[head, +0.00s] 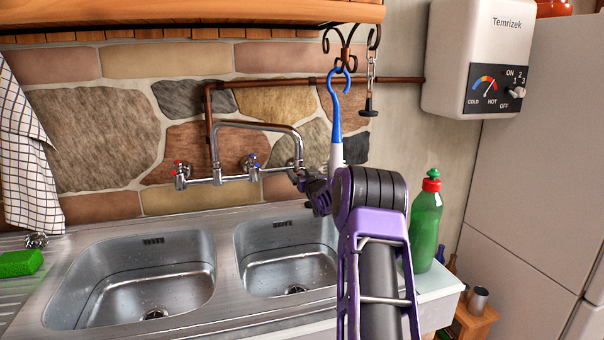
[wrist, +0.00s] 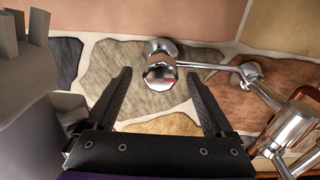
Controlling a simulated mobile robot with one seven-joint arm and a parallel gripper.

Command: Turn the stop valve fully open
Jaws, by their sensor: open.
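My gripper (wrist: 159,84) is open, with one black finger on each side of the line to the knob. The knob lies at or just beyond the fingertips; I cannot tell whether they touch it. In the head view my gripper (head: 309,184) is at the right end of the chrome tap pipework, and my arm hides part of that area.
A wall tap has a red-marked handle (head: 181,172) and a blue-marked handle (head: 251,164). Two sink basins lie below. A green bottle (head: 427,222) stands right of my arm. A blue-and-white hooked thing (head: 335,115) hangs just above my gripper.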

